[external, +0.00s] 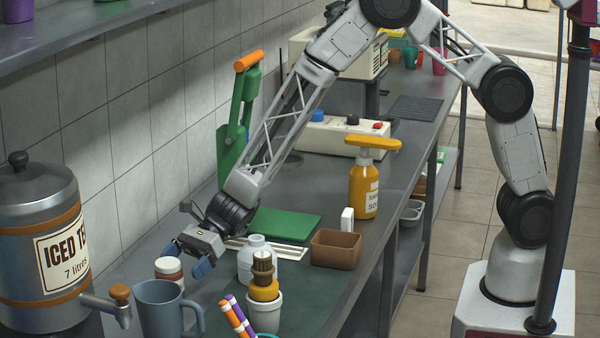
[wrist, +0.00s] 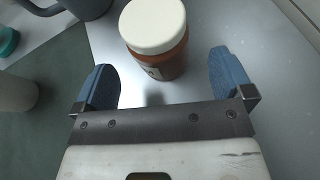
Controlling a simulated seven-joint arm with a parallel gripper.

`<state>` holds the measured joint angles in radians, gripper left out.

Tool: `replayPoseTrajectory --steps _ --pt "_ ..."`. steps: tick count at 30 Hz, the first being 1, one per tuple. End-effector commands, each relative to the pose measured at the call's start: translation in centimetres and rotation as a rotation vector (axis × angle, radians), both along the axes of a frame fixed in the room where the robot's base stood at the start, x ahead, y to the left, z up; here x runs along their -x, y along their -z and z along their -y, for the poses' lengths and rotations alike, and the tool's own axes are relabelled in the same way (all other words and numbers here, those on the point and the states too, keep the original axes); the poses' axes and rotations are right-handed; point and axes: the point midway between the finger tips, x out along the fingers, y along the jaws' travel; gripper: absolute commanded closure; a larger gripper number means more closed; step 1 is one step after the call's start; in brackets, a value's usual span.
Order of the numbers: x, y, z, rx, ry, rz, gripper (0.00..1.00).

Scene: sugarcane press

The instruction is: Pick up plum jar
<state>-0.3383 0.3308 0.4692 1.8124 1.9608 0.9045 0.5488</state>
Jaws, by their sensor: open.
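The plum jar is most likely the small jar (external: 169,271) with a white lid and reddish-brown body. It stands upright on the counter between the grey mug and my gripper. In the wrist view the jar (wrist: 157,50) is just beyond and between my fingertips, its label partly showing. My gripper (external: 189,262) is open and tilted down beside the jar. In the wrist view its two blue fingers (wrist: 165,80) are spread apart with nothing between them. The jar's lower part is partly hidden by the mug in the external view.
A grey-blue mug (external: 160,308) stands in front of the jar, near the iced tea urn (external: 42,245). A white bottle (external: 257,255), a pot with a brush (external: 264,305) and a brown box (external: 336,249) stand to the right. The tiled wall (external: 125,120) is close behind.

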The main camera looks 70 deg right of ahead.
Motion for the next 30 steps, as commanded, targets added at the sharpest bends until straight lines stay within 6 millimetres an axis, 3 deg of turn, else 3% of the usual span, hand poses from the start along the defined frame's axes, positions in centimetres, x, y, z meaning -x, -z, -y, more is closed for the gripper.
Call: replayPoseTrajectory --steps 15,30 --pt "-1.3 1.6 -3.9 0.0 -0.001 0.0 0.01" --pt "-1.5 1.8 -4.3 0.0 -0.001 0.0 0.01"
